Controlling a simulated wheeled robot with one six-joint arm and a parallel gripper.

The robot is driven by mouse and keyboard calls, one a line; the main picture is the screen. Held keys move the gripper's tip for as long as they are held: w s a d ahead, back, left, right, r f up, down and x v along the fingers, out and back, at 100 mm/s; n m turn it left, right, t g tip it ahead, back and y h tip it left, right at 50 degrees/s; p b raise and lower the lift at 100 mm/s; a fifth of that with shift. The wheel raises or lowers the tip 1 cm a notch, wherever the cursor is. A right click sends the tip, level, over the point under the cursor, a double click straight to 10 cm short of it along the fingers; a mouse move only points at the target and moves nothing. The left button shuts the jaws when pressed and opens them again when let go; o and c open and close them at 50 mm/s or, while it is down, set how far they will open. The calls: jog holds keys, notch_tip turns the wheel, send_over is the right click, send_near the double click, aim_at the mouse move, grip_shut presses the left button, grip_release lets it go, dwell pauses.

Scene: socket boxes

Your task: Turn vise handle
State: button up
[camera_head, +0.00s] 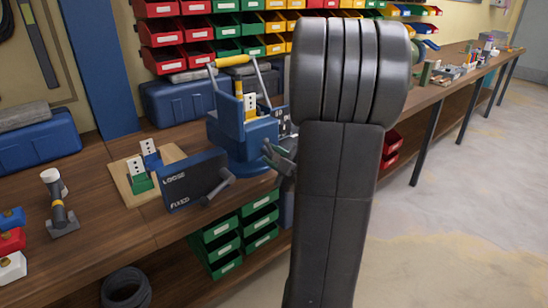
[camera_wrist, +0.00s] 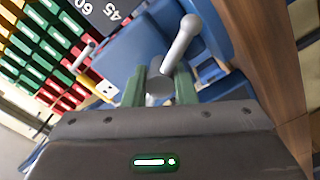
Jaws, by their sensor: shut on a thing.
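The blue vise (camera_head: 240,132) stands on the wooden workbench, with a yellow and white upright piece (camera_head: 250,103) at its jaws. My gripper (camera_head: 272,152) is at the vise's front right side, partly hidden by my arm. In the wrist view my gripper's green fingers (camera_wrist: 160,88) are closed around the grey vise handle (camera_wrist: 181,45). The handle's rounded end sticks out beyond the fingers, tilted up and right. Blue vise body (camera_wrist: 122,62) shows behind them. In the head view the handle is mostly hidden.
A dark blue panel marked LOOSE and FIXED (camera_head: 190,183) stands left of the vise, with a grey lever (camera_head: 218,189). A wooden board (camera_head: 122,180) holds white-faced sockets.

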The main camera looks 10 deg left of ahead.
jog(key=m+p, duration=0.1)
jog(key=m, duration=0.4)
jog(key=shift+m, duration=0.3)
jog(key=m+p, duration=0.2)
jog(key=m, duration=0.3)
jog(key=shift+f+m, duration=0.1)
jog(key=shift+m, duration=0.5)
dwell(0.8)
jog(key=o, duration=1)
jog(key=shift+d, duration=0.1)
jog(key=shift+p+v, duration=0.3)
jog(key=shift+v, duration=6.6)
